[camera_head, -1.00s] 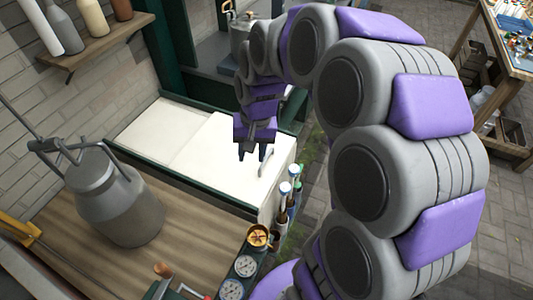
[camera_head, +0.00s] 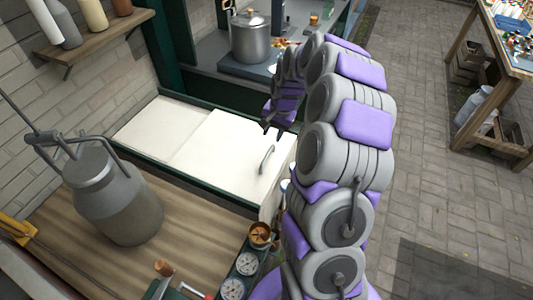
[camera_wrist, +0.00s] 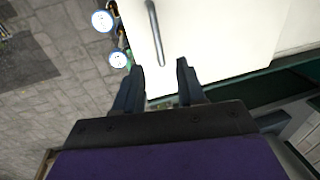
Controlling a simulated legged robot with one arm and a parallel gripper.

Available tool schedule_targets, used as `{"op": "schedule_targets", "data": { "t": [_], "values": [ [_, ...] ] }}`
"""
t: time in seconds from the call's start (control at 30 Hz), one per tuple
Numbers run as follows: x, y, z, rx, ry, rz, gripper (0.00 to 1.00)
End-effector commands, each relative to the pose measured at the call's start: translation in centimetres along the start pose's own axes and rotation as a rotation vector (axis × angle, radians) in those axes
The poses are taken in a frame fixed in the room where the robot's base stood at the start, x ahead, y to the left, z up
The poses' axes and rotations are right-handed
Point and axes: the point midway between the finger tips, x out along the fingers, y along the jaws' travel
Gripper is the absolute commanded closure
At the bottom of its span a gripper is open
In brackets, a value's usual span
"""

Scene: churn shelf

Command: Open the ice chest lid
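The ice chest has a white lid (camera_head: 227,150) in two panels, set in a dark green frame, and it lies flat and closed. A grey bar handle (camera_head: 267,159) is on the right panel near its right edge. My gripper (camera_head: 272,129) is above the far right part of the lid, beyond the handle in the head view. In the wrist view my gripper (camera_wrist: 160,80) has its two dark fingers apart with nothing between them. The handle (camera_wrist: 155,32) shows ahead of the fingertips there, apart from them.
A metal milk can (camera_head: 115,200) stands on the wooden counter (camera_head: 185,235) at the left. A steel pot (camera_head: 250,38) stands behind the chest. Round gauges and a brass cup (camera_head: 259,236) are near the chest's front right corner.

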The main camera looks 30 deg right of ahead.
Motion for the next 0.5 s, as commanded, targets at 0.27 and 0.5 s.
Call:
{"op": "schedule_targets", "data": {
  "t": [0.27, 0.5],
  "values": [
    [5.9, 0.2, 0.0, 0.001, -0.006, 0.002, 0.60],
    [10.2, 0.0, 0.4, 0.000, -0.002, 0.004, 0.60]
  ]
}}
